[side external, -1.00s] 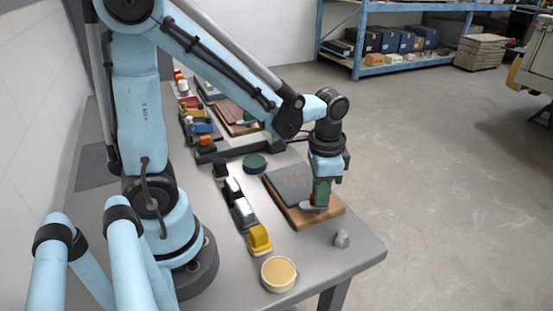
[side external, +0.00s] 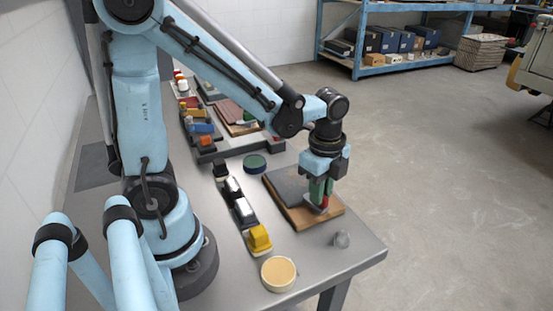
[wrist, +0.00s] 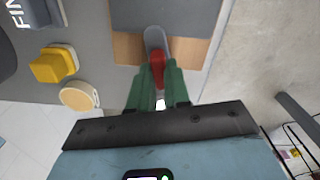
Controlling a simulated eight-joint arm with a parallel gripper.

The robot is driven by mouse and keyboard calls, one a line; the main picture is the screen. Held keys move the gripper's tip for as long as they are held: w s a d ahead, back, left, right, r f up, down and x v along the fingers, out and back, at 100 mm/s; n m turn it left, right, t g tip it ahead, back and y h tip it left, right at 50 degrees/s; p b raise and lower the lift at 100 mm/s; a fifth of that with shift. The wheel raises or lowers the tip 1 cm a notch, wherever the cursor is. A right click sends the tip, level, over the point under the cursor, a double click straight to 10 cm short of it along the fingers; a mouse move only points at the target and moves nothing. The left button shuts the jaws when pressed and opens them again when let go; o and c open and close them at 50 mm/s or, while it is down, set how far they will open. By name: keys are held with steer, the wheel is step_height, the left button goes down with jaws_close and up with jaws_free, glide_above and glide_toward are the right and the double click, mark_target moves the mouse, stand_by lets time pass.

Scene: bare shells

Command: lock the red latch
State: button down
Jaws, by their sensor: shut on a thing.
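The red latch (wrist: 156,68) shows in the wrist view between the green fingertips of my gripper (wrist: 160,88). A grey rounded plate (wrist: 154,38) lies under and beyond it. In the side view the red latch (side external: 325,202) shows low beside the green fingers of my gripper (side external: 319,192). The latch sits on a wooden board (side external: 300,217) with a dark grey panel (side external: 287,184) on it. My gripper points down and is shut on the latch. The fingers hide part of the latch in the side view.
A yellow block (side external: 259,238), a round tan-topped container (side external: 279,273) and a dark green round piece (side external: 254,162) stand left of the board. Several other fixtures line the table behind. Bare table lies around the board's front.

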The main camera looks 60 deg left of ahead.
steer(key=shift+m, duration=1.6)
steer(key=c, duration=1.1)
jaws_free()
steer(key=shift+r, duration=0.1)
step_height(320, 180, up, 12)
steer(key=shift+f, duration=0.1)
